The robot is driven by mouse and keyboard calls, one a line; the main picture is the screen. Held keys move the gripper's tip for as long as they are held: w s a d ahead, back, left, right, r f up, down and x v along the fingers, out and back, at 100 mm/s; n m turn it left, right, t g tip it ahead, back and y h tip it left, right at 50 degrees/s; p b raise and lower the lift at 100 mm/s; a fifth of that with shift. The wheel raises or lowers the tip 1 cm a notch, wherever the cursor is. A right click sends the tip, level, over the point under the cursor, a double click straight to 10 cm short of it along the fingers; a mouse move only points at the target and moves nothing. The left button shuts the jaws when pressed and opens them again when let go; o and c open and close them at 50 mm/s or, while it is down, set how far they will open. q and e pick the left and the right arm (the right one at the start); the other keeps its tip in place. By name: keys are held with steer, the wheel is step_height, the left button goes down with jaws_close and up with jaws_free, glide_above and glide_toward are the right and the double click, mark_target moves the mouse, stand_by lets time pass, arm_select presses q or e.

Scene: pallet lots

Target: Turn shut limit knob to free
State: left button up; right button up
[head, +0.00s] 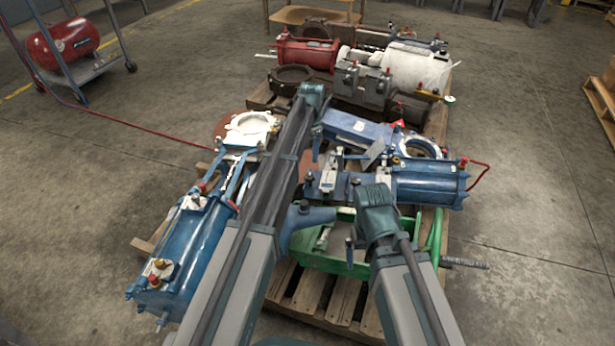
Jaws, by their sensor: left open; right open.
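I cannot pick out the shut limit knob for certain; small fittings and caps sit on several valve actuators. A blue actuator cylinder (428,185) lies at the right of the pallet. Another long blue actuator (180,255) lies at the left. A green actuator frame (320,262) lies at the front, partly behind my arms. My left gripper (316,155) points down over the pallet's middle, near the blue valve body (362,129). My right gripper (349,262) hangs over the green frame. Both look small and narrow, are open, and hold nothing visible. My arms hide part of the pallet's middle.
The wooden pallet (340,308) carries the front lot. Behind it are a red cylinder (308,52), a white-wrapped cylinder (415,68) and dark castings (365,85). A cart with a red tank (62,43) stands at the far left.

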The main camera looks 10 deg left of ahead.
mark_target(309, 176)
arm_select(q)
steer(key=f+b, duration=1.2)
steer(key=shift+w+a+f, duration=0.15)
steer(key=shift+w+f, duration=0.1)
steer(key=shift+f, duration=0.1)
